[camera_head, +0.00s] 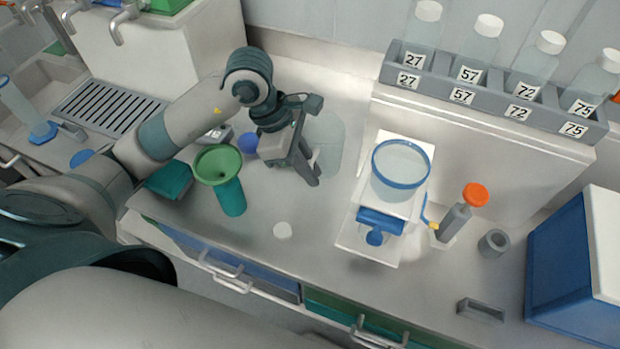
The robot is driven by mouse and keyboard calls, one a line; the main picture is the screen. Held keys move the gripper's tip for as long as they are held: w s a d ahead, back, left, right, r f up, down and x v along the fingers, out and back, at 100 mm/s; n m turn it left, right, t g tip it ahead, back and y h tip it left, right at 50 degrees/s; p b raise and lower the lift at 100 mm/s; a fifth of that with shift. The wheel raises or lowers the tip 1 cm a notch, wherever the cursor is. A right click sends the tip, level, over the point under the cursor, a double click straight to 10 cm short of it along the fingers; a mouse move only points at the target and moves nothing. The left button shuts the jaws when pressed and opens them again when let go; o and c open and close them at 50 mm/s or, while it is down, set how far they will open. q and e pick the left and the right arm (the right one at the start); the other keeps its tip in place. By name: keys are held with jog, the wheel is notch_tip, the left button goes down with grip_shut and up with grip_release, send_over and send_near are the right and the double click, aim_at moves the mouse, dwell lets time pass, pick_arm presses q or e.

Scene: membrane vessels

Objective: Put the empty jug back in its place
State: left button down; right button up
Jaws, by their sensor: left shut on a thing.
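A clear, see-through jug (331,135) is on the grey counter (290,205) near the back, left of the white stand. It looks empty and upright. My left gripper (312,172) reaches it from the left and is shut on its near left side. The gripper hides part of the jug, including where the fingers meet it. I cannot tell whether the jug's base touches the counter. My right gripper is not in view.
A white stand (345,238) with a blue-rimmed clear vessel (401,187) is right of the jug. A green funnel (218,163) stands left of my gripper. A rack (430,88) of numbered bottles is at the back right.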

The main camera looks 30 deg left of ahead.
pick_arm(q)
jog(key=shift+f, duration=0.5)
jog(key=shift+f+p, duration=0.55)
jog(key=shift+f, duration=0.95)
jog(key=shift+f, duration=0.15)
jog(key=shift+f, duration=0.1)
jog(key=c, duration=1.8)
grip_release()
jog(key=shift+r, duration=0.3)
